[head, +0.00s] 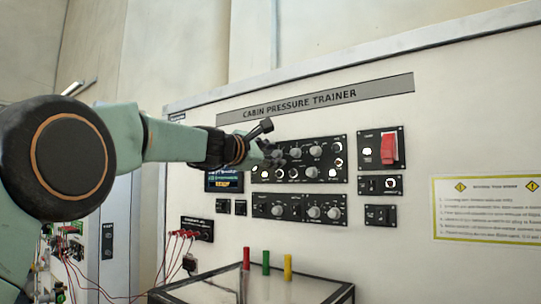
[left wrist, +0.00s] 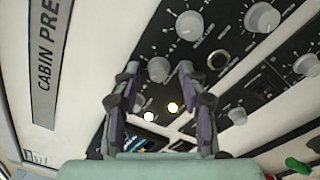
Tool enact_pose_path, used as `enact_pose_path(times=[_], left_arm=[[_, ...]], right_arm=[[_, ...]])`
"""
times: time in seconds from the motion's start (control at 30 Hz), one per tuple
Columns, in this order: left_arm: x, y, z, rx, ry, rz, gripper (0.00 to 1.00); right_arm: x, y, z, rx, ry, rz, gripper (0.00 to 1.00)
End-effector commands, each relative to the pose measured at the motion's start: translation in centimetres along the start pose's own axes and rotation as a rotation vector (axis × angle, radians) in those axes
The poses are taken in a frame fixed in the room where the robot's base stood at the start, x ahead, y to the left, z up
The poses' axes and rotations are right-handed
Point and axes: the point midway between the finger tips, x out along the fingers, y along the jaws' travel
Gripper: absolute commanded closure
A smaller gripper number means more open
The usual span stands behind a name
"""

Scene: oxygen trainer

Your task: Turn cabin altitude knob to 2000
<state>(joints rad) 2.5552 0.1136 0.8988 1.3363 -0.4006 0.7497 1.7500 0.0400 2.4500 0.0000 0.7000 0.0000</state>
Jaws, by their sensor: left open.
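The black knob panel (head: 342,146) is on the white trainer wall under the "CABIN PRESSURE TRAINER" sign (head: 300,105). It carries several grey round knobs, and one knob (head: 316,151) shows right of my gripper. The labels are too small to read, so I cannot tell which is the cabin altitude knob. My left gripper (head: 274,153) is open in front of the panel's left part and covers some of it. In the left wrist view its two fingers (left wrist: 158,75) stand apart, with a grey knob (left wrist: 158,68) showing between their tips. I cannot tell whether they touch it. My right gripper is not in view.
A lower knob panel (head: 297,214) sits below. A red switch (head: 388,149) is at the right, near a yellow-edged notice (head: 488,208). A dark screen (head: 224,182) and red cables (head: 182,235) are at the left. A table (head: 250,292) stands below with coloured cylinders (head: 266,262).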

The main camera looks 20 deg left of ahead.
Motion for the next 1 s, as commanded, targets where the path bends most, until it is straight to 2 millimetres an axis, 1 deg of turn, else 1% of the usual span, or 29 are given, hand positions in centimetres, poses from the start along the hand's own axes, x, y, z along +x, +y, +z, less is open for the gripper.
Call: enact_pose_path(times=[0.13, 0.23, 0.5, 0.7, 0.8, 1.0], left_arm=[[-0.5, 0.1, 0.0, -0.001, 0.000, 0.001, 0.58], [-1.3, 0.2, 0.0, -0.002, 0.000, 0.002, 0.58], [-4.6, 0.2, 0.0, -0.003, 0.000, 0.002, 0.58], [-6.6, 0.1, 0.0, -0.002, 0.000, 0.000, 0.58], [-7.2, 0.0, 0.0, -0.002, 0.000, 0.000, 0.58], [-7.6, 0.0, 0.0, 0.000, 0.000, 0.000, 0.58]], right_arm=[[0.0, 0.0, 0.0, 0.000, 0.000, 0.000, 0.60], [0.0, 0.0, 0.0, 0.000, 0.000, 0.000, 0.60], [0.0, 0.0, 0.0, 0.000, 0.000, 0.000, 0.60], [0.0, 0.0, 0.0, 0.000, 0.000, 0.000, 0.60], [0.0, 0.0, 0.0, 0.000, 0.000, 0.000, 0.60], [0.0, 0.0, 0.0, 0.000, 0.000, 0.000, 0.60]])
